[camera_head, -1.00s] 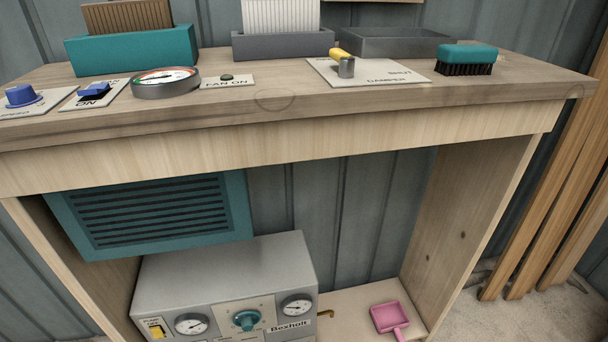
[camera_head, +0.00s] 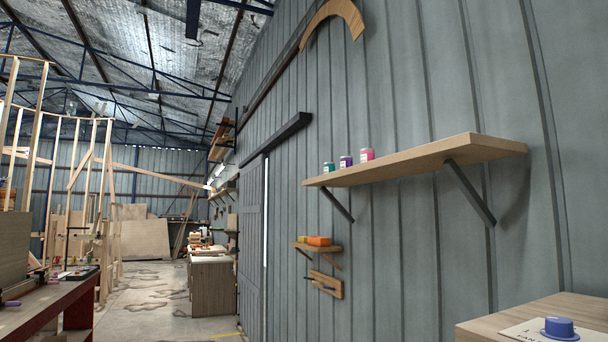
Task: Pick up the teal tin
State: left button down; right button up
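A small teal tin (camera_head: 329,167) with a pale label stands on a wooden wall shelf (camera_head: 420,160), at its left part. A purple tin (camera_head: 346,161) and a pink tin (camera_head: 367,155) stand in a row to its right. The shelf is fixed to the grey ribbed wall on dark brackets. Neither of my grippers shows in the view.
A lower small shelf (camera_head: 318,247) holds orange items. A red-framed workbench (camera_head: 50,306) stands at the left. The concrete floor (camera_head: 150,305) between is open.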

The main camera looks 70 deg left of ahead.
aim_at(329, 166)
jog(key=u, duration=2.1)
jog(key=i+j, duration=0.15)
jog(key=i, duration=0.35)
jog(key=i+j, duration=0.15)
jog(key=i, duration=0.4)
jog(key=i+j, duration=0.15)
jog(key=i, duration=0.35)
jog(key=i+j, duration=0.15)
jog(key=i, duration=0.4)
